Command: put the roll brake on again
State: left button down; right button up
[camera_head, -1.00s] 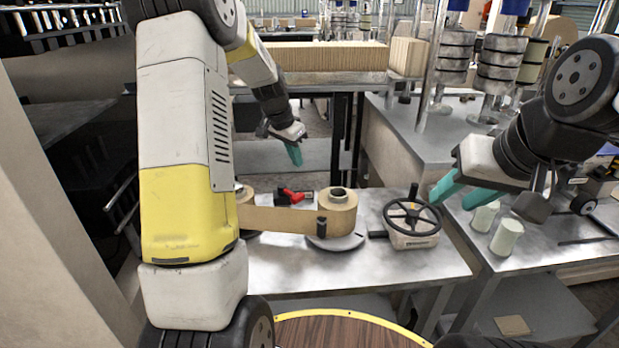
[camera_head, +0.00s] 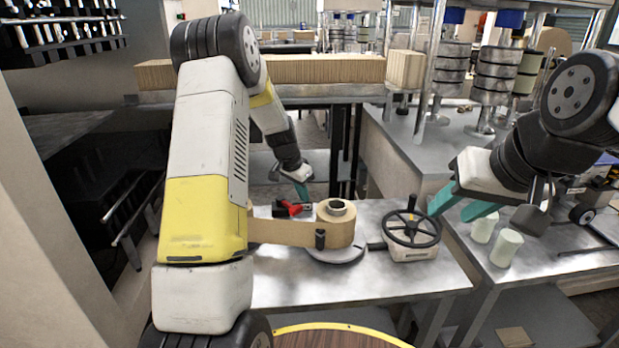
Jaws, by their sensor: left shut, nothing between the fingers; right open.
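The kraft roll (camera_head: 337,226) stands on a round grey plate (camera_head: 340,253) on the metal bench, with its paper web (camera_head: 280,232) stretched left behind my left arm. A small black clip-like part (camera_head: 320,238) sits at the roll's front. The black handwheel (camera_head: 412,228) on its pale base (camera_head: 412,250) stands right of the roll, probably the roll brake. My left gripper (camera_head: 303,191) is shut and empty, pointing down behind the red-and-black tool (camera_head: 290,208). My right gripper (camera_head: 461,206) is open and empty, its teal fingers just right of the handwheel.
Two pale green cylinders (camera_head: 506,248) stand on the right bench, below my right gripper. Corrugated stacks (camera_head: 320,69) lie on the shelf behind. The bench front (camera_head: 370,281) is clear. My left arm hides the bench's left end.

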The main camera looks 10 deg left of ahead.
aim_at(289, 206)
pick_arm(q)
jog(key=shift+s+a+r, duration=0.15)
jog(key=shift+s+a, duration=0.45)
jog(key=shift+s, duration=0.2)
jog(key=shift+s+a+r, duration=0.1)
jog(key=shift+s+a, duration=0.45)
jog(key=shift+s, duration=0.25)
jog(key=shift+s+a+m, duration=0.1)
jog(key=shift+s+m, duration=0.15)
jog(key=shift+m, duration=0.25)
jog(key=m, duration=0.1)
jog(key=s+a+m+g, duration=0.1)
jog(key=m, duration=0.1)
jog(key=m+h, duration=0.1)
jog(key=shift+s+a+m+g, duration=0.2)
jog(key=shift+s+m+g, duration=0.1)
jog(key=shift+s+m, duration=0.1)
jog(key=m, duration=0.1)
jog(key=a+m+g, duration=0.1)
jog(key=m, duration=0.1)
jog(key=s+m, duration=0.1)
jog(key=shift+a+m+h, duration=0.3)
jog(key=shift+a+m, duration=0.05)
jog(key=shift+m, duration=0.05)
jog(key=shift+a+g, duration=0.3)
jog(key=shift+a, duration=0.15)
